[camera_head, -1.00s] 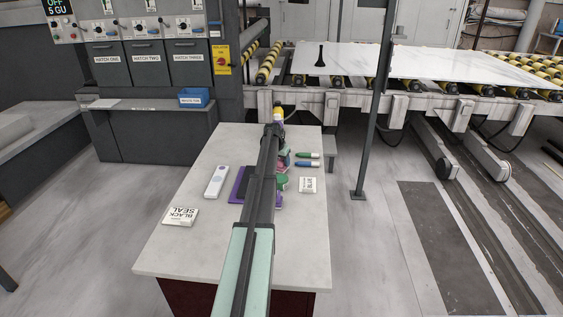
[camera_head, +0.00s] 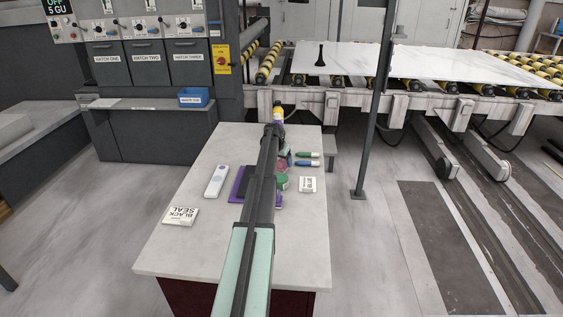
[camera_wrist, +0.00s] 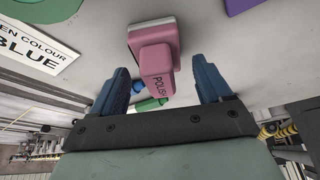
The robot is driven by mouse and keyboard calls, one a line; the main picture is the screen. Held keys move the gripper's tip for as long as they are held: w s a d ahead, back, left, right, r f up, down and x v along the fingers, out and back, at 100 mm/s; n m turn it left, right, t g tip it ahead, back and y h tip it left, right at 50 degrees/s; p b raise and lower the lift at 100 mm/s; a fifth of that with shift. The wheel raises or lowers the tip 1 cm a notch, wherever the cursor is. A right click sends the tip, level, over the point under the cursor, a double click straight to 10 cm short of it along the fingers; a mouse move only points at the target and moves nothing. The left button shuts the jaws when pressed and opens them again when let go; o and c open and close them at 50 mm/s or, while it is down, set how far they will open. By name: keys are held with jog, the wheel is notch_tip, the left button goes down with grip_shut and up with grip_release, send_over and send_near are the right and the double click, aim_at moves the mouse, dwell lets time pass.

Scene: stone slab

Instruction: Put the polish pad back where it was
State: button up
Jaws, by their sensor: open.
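The pink polish pad (camera_wrist: 155,52), with "POLISH" on its handle and a pale base, shows in the middle of the wrist view. My gripper (camera_wrist: 160,67) is open, its two blue fingers spread with the pad's handle showing between and beyond them. I see no finger clearly touching the pad. In the head view a little of the pad (camera_head: 281,167) shows on the bench, right of my arm; the arm hides my fingers there. A green item (camera_head: 282,182) lies just in front of the pad, and also shows in the wrist view (camera_wrist: 43,8).
Green and blue pens (camera_head: 307,154) lie right of the pad. A "BLUE" card (camera_head: 307,184) lies near it. Left of my arm are a purple item (camera_head: 236,184), a white device (camera_head: 216,181) and a "BLACK SEAL" box (camera_head: 180,215). The bench (camera_head: 190,250) is clear in front.

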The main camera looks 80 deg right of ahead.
jog(key=v, duration=1.2)
dwell(1.1)
